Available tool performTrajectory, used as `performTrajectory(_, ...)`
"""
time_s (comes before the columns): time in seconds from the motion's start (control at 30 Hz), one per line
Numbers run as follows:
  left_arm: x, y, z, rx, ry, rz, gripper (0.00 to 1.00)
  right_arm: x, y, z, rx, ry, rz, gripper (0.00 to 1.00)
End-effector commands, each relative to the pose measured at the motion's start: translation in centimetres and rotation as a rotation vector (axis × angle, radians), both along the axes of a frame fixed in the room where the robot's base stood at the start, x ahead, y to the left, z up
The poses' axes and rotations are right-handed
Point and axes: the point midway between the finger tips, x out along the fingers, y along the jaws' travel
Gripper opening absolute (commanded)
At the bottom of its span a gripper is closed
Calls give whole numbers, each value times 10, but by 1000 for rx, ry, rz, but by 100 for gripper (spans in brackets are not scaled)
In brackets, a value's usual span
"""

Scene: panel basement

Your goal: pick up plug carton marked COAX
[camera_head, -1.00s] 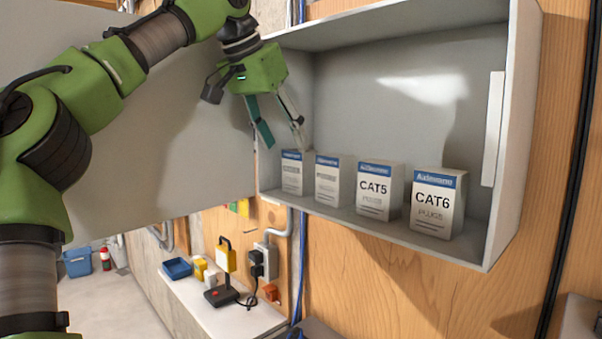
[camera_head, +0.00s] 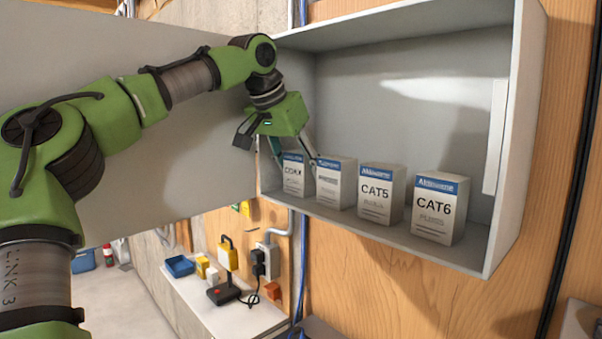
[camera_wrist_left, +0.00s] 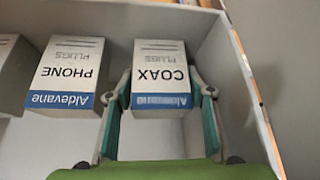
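The COAX plug carton (camera_head: 294,177), white with a blue top band, stands upright at the left end of the row on the cabinet floor. It also shows in the left wrist view (camera_wrist_left: 160,75), upside down, with its label readable. My left gripper (camera_head: 296,158) is open over it, one finger on each side. In the wrist view the fingers (camera_wrist_left: 162,95) straddle the carton, with small gaps seeming to remain at its sides. One finger is between it and the PHONE carton (camera_wrist_left: 67,75). My right gripper is not in view.
The PHONE carton (camera_head: 336,185), CAT5 carton (camera_head: 380,195) and CAT6 carton (camera_head: 438,210) stand to the right in the open cabinet (camera_head: 400,238). The cabinet's side wall is close left of COAX. A bench (camera_head: 235,318) with small items lies below.

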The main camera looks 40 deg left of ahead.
Motion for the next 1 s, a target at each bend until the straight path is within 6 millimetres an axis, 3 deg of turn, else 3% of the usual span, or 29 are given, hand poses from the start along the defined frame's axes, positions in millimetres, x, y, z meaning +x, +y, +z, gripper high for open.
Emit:
performTrajectory(0.03, 0, 0, 0, 0, 0, 0, 33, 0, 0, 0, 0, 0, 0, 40)
performTrajectory(0.1, 0, 0, 0, 0, 0, 0, 19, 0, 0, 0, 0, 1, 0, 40)
performTrajectory(0.6, -3, -1, 6, 0, -2, 0, 19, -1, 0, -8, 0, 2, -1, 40)
performTrajectory(1.0, -3, -1, 61, 2, -2, 1, 19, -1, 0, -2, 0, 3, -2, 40)
